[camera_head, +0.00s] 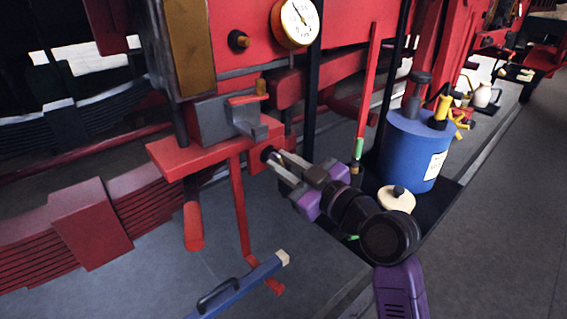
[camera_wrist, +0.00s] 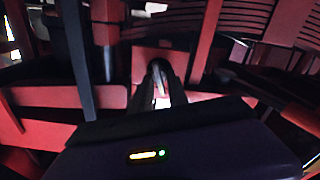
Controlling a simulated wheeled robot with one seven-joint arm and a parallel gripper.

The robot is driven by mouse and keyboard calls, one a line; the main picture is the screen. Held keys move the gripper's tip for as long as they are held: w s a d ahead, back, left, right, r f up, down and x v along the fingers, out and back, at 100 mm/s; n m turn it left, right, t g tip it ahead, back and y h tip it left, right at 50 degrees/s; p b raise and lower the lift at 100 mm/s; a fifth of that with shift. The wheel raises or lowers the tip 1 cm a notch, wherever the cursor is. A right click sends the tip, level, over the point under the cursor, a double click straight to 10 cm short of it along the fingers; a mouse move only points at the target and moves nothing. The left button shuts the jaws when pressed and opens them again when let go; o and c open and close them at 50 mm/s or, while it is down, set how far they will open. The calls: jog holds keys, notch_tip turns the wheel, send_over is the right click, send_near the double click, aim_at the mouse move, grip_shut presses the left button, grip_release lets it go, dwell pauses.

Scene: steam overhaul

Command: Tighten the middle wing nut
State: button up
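My gripper (camera_head: 276,159) reaches up and left to the front of a red block under the red shelf. Its fingertips are at a dark round fitting (camera_head: 267,153) on that block, touching it or very close. In the wrist view, my gripper's two dark fingers (camera_wrist: 160,78) are close together, with a narrow pale, metallic-looking strip (camera_wrist: 161,88) between them. I cannot tell whether this strip is a wing nut's wing or a gap. No wing nut shows clearly in either view; the fingers cover the spot.
A red shelf (camera_head: 205,146) carries a grey vise-like part (camera_head: 247,115) just above my gripper. A gauge (camera_head: 296,22) is higher up. A blue bar (camera_head: 240,289) lies below left.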

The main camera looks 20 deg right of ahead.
grip_shut()
jog(key=shift+m, duration=0.3)
jog(key=m+p, duration=0.3)
jog(key=m, duration=0.3)
jog(key=m+p, duration=0.4)
jog(key=m, duration=0.3)
jog(key=m+p, duration=0.3)
jog(key=m, duration=0.4)
jog(key=shift+w+d+f+p, duration=0.1)
jog(key=shift+d+f+p, duration=0.1)
jog(key=shift+d+p, duration=0.2)
jog(key=shift+a, duration=0.1)
dwell(0.6)
jog(key=shift+o, duration=2.4)
grip_release()
